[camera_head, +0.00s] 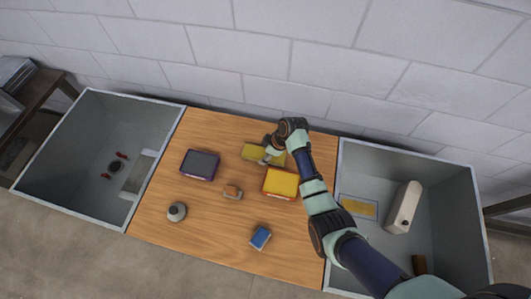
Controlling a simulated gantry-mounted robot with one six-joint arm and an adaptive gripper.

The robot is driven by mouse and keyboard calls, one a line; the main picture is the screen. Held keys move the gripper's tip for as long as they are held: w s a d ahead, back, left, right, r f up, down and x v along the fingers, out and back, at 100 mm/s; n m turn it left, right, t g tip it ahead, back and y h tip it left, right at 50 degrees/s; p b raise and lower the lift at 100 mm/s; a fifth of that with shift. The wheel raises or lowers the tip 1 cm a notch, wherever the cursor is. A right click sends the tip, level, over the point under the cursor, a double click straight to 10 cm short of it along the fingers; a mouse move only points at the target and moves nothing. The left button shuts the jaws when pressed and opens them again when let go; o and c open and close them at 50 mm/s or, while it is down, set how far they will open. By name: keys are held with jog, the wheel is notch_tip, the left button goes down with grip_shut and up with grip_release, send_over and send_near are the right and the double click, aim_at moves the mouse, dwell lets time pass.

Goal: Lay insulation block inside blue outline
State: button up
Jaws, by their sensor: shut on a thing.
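A yellow block (250,152), which looks like the insulation block, is at the back of the wooden table. My gripper (267,157) is over its middle and shut on it. The gripper hides part of the block, and I cannot tell whether it is lifted off the table. My arm reaches across between the block and the outline.
A white piece (403,207) stands in the right bin. Another bin (62,150) is left.

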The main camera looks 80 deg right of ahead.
jog(key=shift+f, duration=0.15)
jog(key=o, duration=1.1)
jog(key=shift+c, duration=0.2)
jog(key=p+v, duration=0.2)
jog(key=v, duration=1)
jog(key=shift+w, duration=0.1)
